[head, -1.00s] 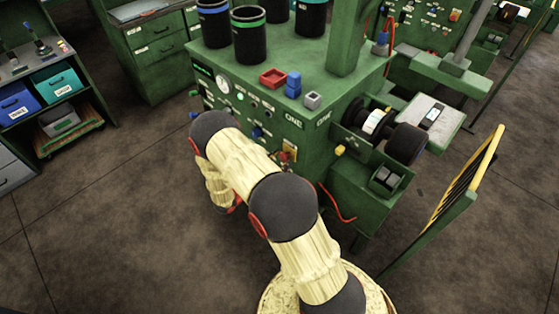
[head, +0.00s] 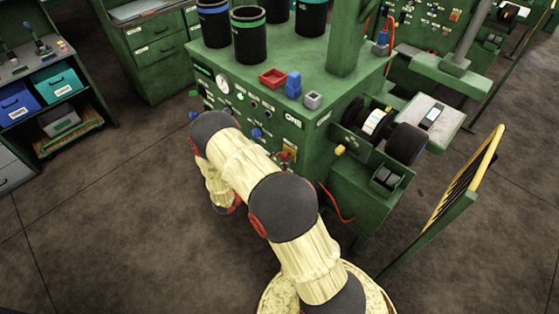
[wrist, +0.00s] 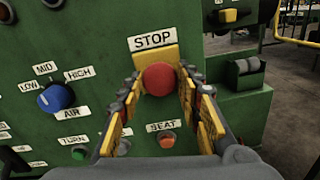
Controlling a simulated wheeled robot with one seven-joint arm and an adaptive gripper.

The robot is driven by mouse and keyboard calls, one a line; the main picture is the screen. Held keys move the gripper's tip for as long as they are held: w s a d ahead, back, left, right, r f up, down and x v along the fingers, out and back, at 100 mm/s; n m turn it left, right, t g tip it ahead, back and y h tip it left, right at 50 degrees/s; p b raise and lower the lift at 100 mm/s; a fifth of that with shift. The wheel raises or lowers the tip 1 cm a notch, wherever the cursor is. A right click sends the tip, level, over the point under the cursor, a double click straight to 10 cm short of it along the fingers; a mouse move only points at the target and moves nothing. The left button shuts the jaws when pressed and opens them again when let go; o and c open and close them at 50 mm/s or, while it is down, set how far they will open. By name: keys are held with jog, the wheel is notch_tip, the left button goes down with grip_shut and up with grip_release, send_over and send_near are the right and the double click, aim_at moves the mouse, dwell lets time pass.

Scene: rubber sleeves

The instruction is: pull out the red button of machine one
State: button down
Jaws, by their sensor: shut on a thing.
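The red button (wrist: 158,79) is a round knob on a yellow plate under a STOP label (wrist: 152,41), on the green front of machine one (head: 318,150). My gripper (wrist: 160,84) has its yellow-padded fingers at the left and right of the button, shut on it. The button's stem is hidden behind its head. In the head view my arm covers most of the gripper, and only a little red and yellow shows near the button.
A blue AIR knob (wrist: 56,97) sits left of the button, and an orange-red button (wrist: 167,140) sits below it. A roller (head: 404,143) juts from the machine's right side. A yellow-topped barrier (head: 486,155) stands at the right.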

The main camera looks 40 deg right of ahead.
jog(key=shift+a, duration=0.8)
jog(key=c, duration=1.2)
grip_release()
jog(key=shift+a, duration=0.1)
jog(key=a, duration=1.2)
jog(key=shift+s, duration=0.3)
jog(key=shift+f, duration=0.1)
